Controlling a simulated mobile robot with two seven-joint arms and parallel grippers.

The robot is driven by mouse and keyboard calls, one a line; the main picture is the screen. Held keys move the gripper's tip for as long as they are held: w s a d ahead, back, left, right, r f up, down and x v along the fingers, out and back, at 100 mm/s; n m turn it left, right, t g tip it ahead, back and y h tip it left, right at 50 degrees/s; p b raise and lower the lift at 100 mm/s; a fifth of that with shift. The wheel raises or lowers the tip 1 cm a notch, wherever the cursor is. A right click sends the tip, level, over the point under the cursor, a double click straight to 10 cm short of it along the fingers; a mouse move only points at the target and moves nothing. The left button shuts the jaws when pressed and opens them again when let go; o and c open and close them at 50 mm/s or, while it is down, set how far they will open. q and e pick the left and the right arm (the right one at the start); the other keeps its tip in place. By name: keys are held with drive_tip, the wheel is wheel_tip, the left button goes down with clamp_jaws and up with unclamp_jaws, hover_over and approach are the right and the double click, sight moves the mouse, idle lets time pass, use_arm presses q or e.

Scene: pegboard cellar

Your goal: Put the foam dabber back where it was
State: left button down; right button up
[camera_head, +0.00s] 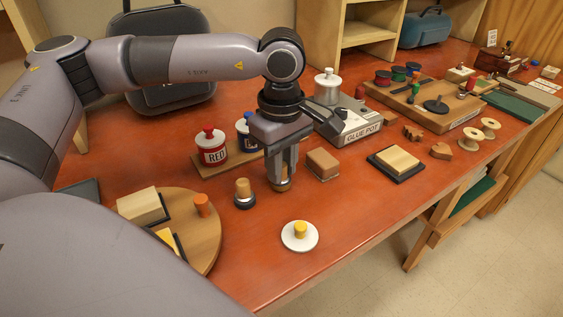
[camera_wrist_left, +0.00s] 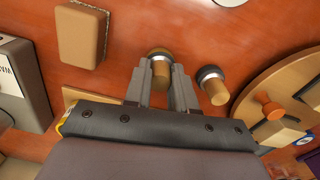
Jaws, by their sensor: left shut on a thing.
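My left gripper (camera_head: 282,172) points straight down over the red-brown table and is shut on the foam dabber (camera_head: 283,186). Only the dabber's tan lower end shows below the fingers. In the left wrist view the dabber (camera_wrist_left: 160,70) has a light wooden handle, a dark band and a tan end, and stands between the fingers (camera_wrist_left: 163,85). I cannot tell whether it touches the table. A similar wooden-handled piece with a dark, pale-rimmed base (camera_head: 244,193) stands upright just left of it, apart from the gripper; it also shows in the wrist view (camera_wrist_left: 212,86). My right gripper is not in view.
A brown block (camera_head: 322,164) stands close right of the gripper. Red (camera_head: 210,149) and blue pots on a wooden base and the glue pot (camera_head: 327,88) stand behind. A white disc with a yellow knob (camera_head: 299,245) lies in front. A round board (camera_head: 205,240) is at left.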

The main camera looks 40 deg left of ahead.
use_arm(q)
drive_tip(key=shift+f, duration=0.25)
drive_tip(key=c, duration=0.9)
unclamp_jaws()
drive_tip(key=shift+r, duration=0.1)
drive_tip(key=shift+c, duration=0.2)
wheel_tip(320, 180, up, 12)
drive_tip(key=shift+r, duration=0.2)
drive_tip(key=shift+f, duration=0.1)
